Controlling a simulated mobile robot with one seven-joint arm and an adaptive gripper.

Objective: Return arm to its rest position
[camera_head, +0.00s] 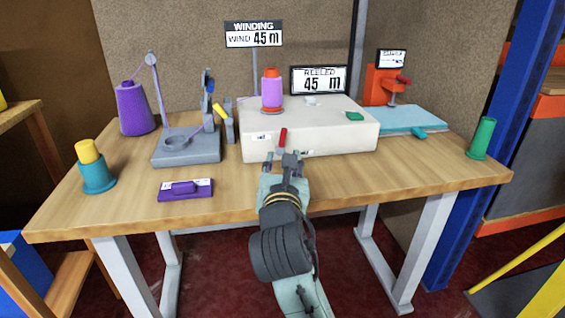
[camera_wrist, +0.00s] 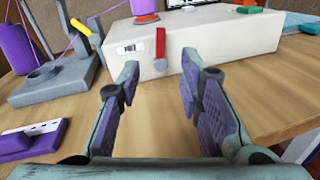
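My gripper (camera_head: 284,158) is at the front of the white winding machine, over the table's front half. In the wrist view my gripper (camera_wrist: 160,85) is open, its two purple-padded fingers apart with nothing between them. Beyond the fingertips, a red lever (camera_wrist: 160,48) sticks out from the front of the white box (camera_wrist: 225,50). The red lever (camera_head: 283,137) also shows in the head view just past my gripper. I cannot tell from these views whether the fingertips touch the box. My arm reaches forward from the bottom of the head view.
A purple spool (camera_head: 272,92) stands on the box. On the left are a grey stand (camera_head: 187,152), a purple cone (camera_head: 134,108), a yellow-and-teal spool (camera_head: 95,172) and a purple block (camera_head: 185,189). A green cone (camera_head: 482,139) stands right. The table (camera_head: 390,180) is clear at front right.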

